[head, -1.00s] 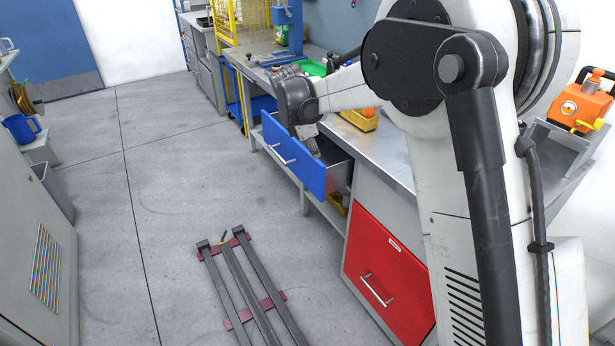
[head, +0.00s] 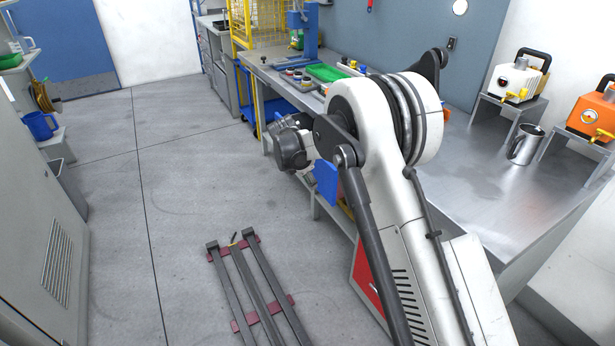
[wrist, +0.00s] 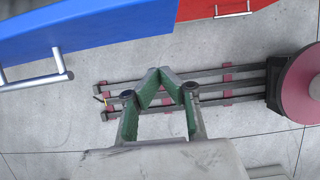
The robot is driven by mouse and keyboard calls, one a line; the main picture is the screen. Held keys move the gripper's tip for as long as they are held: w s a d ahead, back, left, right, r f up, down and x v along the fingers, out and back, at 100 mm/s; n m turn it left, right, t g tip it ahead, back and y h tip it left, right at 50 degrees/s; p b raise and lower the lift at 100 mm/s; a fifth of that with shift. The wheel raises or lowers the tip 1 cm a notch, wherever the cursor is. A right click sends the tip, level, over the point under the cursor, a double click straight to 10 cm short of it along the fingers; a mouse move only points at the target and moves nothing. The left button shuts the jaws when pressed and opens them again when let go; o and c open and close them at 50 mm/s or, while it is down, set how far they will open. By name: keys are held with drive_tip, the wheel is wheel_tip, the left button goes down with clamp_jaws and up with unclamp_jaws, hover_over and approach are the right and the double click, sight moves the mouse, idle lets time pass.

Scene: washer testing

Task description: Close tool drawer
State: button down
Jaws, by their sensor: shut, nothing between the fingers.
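The blue tool drawer's front (head: 327,182) shows only in part in the head view, behind my arm. It appears to stand out from the bench, but how far is hidden. In the wrist view the blue drawer front (wrist: 110,32) fills the top left, with its silver bar handle (wrist: 40,81) at the left. My gripper (wrist: 161,73) is shut and empty, its green fingers meeting at the tips. It is beside the drawer front in the picture, apart from the handle. In the head view my arm hides the fingers.
A red drawer front (head: 366,278) is below the bench, also in the wrist view (wrist: 213,9). A metal rail frame (head: 245,285) lies on the floor. The metal bench top (head: 470,185) holds a steel mug (head: 525,144) and pumps on stands. Floor to the left is clear.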

drive_tip(key=shift+w+d+f, duration=0.4)
drive_tip(key=shift+w+d, duration=0.05)
drive_tip(key=shift+d, duration=0.25)
drive_tip(key=shift+w+d+f, duration=0.35)
drive_tip(key=shift+w+d, duration=0.1)
drive_tip(key=shift+d, duration=0.2)
drive_tip(key=shift+w+d+f, duration=0.4)
drive_tip(key=shift+w+d, duration=0.05)
drive_tip(key=shift+d, duration=0.25)
